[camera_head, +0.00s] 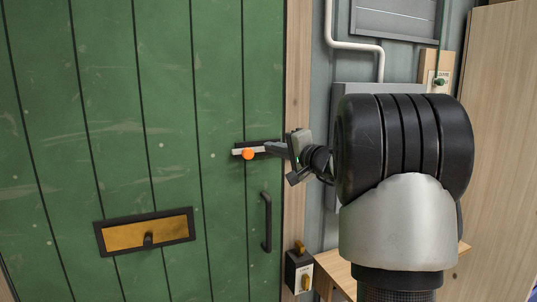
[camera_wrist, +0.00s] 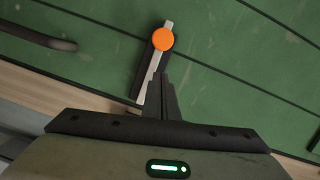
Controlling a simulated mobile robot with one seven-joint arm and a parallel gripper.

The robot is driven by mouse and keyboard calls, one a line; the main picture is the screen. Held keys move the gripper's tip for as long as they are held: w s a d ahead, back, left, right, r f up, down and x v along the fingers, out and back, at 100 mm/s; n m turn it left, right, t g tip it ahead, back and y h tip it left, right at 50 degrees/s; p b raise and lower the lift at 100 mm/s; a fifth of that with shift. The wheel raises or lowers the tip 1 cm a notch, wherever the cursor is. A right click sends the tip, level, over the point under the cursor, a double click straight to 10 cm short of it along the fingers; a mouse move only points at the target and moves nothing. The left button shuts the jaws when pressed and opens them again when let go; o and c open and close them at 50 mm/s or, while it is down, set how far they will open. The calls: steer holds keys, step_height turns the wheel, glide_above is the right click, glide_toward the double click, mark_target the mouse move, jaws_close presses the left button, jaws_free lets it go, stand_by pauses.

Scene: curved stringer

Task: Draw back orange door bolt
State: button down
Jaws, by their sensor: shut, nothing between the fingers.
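The door bolt (camera_head: 262,150) is mounted near the right edge of a green plank door (camera_head: 165,100). It has a bright orange round knob (camera_head: 248,154) and a pale metal bar (camera_head: 237,151) that sticks out to the left of the knob. In the wrist view, the orange knob (camera_wrist: 163,40) sits above my fingertips, with the pale bar (camera_wrist: 169,25) beyond it. My gripper (camera_head: 270,149) is shut and empty, its fingers reaching in from the right. In the wrist view, the closed fingers (camera_wrist: 160,85) end just short of the knob. I cannot tell whether they touch the bolt.
A black pull handle (camera_head: 266,222) is below the bolt, and a brass letter plate (camera_head: 146,233) is at lower left. A wooden door frame (camera_head: 297,110) runs at the right. A dark box (camera_head: 299,270) and a wooden bench (camera_head: 345,268) stand below right.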

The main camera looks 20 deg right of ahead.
steer(key=b+v, duration=0.1)
steer(key=v, duration=0.9)
steer(key=shift+d, duration=0.4)
steer(key=s+a+f+n+g+y, duration=0.2)
steer(key=a, duration=0.7)
steer(key=s+a+f+n+g+y, duration=0.1)
steer(key=s+a+n+g, duration=0.15)
steer(key=a, duration=0.55)
steer(key=s+a+f+n+g, duration=0.2)
steer(key=s+a+f+g, duration=0.1)
steer(key=s+a, duration=0.3)
steer(key=s+a+f+n+g, duration=0.3)
steer(key=s+a+f, duration=0.1)
steer(key=a, duration=0.4)
steer(key=s+f+n+g+h, duration=0.1)
steer(key=s+f+n+h, duration=0.2)
steer(key=s, duration=0.5)
steer(key=s+d+f+h, duration=0.3)
steer(key=s+d+h, duration=0.2)
steer(key=s+d, duration=0.45)
step_height(320, 180, up, 13)
steer(key=d+p, duration=0.2)
steer(key=p, duration=1.1)
steer(key=shift+w+p, duration=0.35)
steer(key=shift+p, duration=0.05)
